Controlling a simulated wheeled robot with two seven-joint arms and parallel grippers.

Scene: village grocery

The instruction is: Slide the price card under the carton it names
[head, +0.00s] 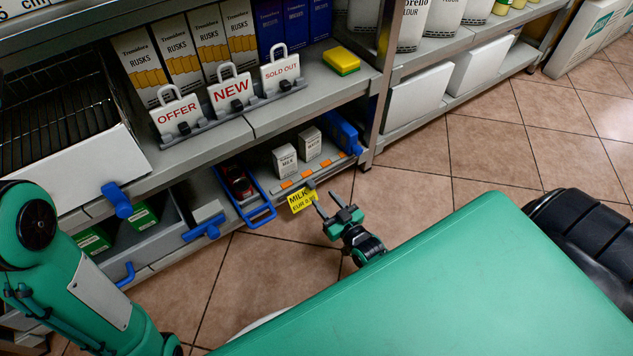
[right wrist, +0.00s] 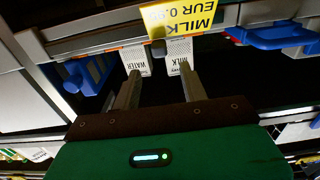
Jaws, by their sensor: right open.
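The yellow price card (head: 300,201) reads MILK and a EUR price. It sits at the front rail of the lower shelf, beside a small grey clip, and shows upside down in the right wrist view (right wrist: 185,18). Two small pale cartons stand on that shelf behind the rail: the milk carton (head: 285,160) on the left, the water carton (head: 310,143) on the right. In the right wrist view the milk carton (right wrist: 180,52) is on the right. My right gripper (head: 329,207) is open and empty, just right of the card, fingers pointing at the shelf. My left gripper is out of frame.
A blue-framed tray (head: 247,198) lies left of the cartons and a blue item (head: 341,132) to their right. Above, the upper shelf carries OFFER, NEW and SOLD OUT signs (head: 231,92). Orange strips (head: 307,173) line the rail. Tiled floor is open at right.

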